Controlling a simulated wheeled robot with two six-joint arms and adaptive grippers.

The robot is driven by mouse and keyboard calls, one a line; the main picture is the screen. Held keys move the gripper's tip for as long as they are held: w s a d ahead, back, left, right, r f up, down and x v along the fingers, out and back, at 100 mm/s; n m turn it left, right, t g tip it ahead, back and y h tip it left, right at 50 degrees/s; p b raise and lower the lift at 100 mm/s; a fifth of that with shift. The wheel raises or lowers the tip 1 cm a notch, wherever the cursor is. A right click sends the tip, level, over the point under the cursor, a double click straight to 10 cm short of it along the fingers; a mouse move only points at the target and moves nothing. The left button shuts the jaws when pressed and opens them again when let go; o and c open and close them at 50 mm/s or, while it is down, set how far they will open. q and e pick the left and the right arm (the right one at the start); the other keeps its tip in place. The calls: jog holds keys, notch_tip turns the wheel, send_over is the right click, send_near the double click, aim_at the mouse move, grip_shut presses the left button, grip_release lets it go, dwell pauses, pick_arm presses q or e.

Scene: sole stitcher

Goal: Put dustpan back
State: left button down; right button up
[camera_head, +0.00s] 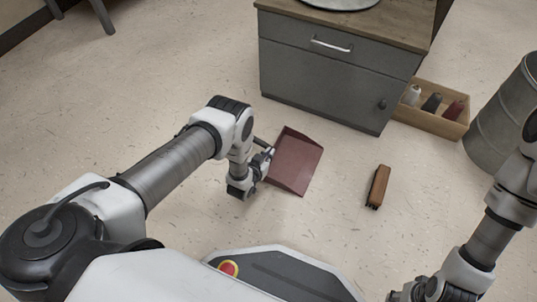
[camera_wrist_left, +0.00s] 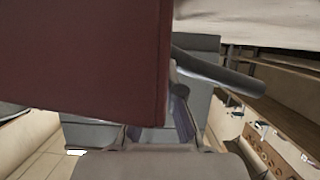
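The dark red dustpan (camera_head: 297,162) shows in the middle of the head view, in front of the grey cabinet. My left gripper (camera_head: 264,163) is at its left edge, with its fingers at the dustpan's dark handle (camera_wrist_left: 222,72). In the left wrist view the dustpan's red pan (camera_wrist_left: 85,55) fills the upper left, close to the camera. The left gripper (camera_wrist_left: 178,112) looks shut on the handle, though the pan hides part of the fingers. I cannot tell the pan's height above the floor. My right gripper (camera_head: 425,290) is at the bottom edge, partly cut off; its fingers are unclear.
A brown brush (camera_head: 378,187) lies on the floor right of the dustpan. The grey cabinet (camera_head: 325,85) stands behind. A wooden box (camera_head: 436,119) with several spools sits beside it, and a grey metal drum (camera_head: 503,115) is at the right.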

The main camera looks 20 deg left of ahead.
pick_arm(q)
jog(key=c, duration=1.3)
grip_release()
jog(key=shift+f, duration=0.1)
jog(key=shift+r+p, duration=0.3)
jog(key=s+r+g+p, duration=0.2)
jog(key=s+r+g, duration=0.35)
jog(key=s, duration=0.55)
jog(key=s+a+r+g+p, duration=0.15)
jog(key=s+r+g, duration=0.25)
jog(key=s+r, duration=0.5)
jog(key=s+r+g+p, duration=0.2)
jog(key=s+r+g, duration=0.2)
jog(key=s, duration=1)
jog(key=shift+n+y, duration=0.4)
notch_tip(320, 180, up, 40)
jog(key=p, duration=4.1)
jog(key=shift+w+d+r, duration=0.15)
jog(key=shift+r, duration=0.05)
